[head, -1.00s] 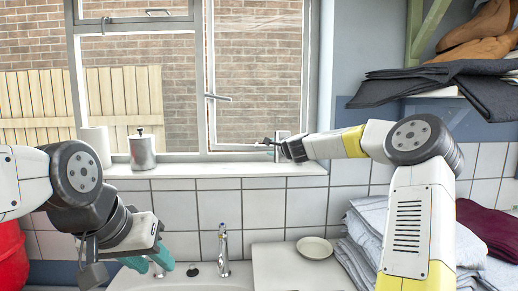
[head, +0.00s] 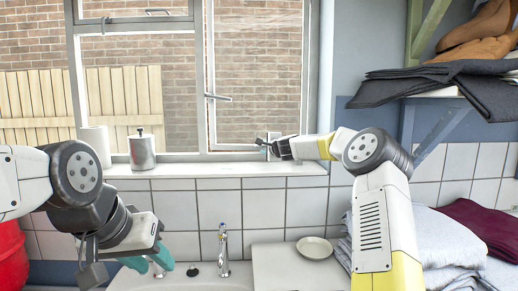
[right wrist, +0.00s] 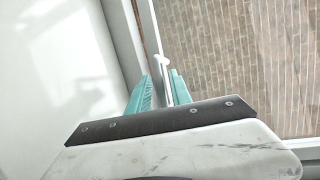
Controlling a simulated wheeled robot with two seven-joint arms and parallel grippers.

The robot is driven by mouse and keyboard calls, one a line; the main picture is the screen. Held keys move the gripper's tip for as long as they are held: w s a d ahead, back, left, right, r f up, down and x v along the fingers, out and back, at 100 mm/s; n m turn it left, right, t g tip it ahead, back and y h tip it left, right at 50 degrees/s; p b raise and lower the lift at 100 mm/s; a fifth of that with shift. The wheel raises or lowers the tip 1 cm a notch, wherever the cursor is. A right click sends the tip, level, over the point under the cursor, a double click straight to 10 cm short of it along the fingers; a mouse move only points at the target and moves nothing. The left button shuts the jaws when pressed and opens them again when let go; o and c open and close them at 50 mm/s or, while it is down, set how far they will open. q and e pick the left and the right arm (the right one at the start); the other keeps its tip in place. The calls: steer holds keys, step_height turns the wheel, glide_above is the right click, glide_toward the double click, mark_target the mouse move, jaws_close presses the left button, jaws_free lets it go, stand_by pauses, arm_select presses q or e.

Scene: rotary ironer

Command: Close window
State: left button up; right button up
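The window's right-hand casement (head: 304,70) has a pale frame and a lever handle (head: 219,97) on its left side. It seems to stand ajar, but how far I cannot tell. My right gripper (head: 264,143) is at the lower right of the casement, just above the sill. In the right wrist view, its teal fingers (right wrist: 161,90) are apart, with a thin white bar (right wrist: 163,68) running between them. Whether they touch the bar is unclear. My left gripper (head: 150,262) hangs over the sink, with its teal fingers apart and nothing seen between them.
A metal canister (head: 142,152) and a white cylinder (head: 97,143) stand on the left of the windowsill (head: 225,170). Below are a tap (head: 223,250), a small dish (head: 315,248) and folded cloth (head: 445,240). A shelf with dark cloth (head: 430,85) is at right.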

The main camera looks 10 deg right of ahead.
jaws_close()
stand_by(1.2)
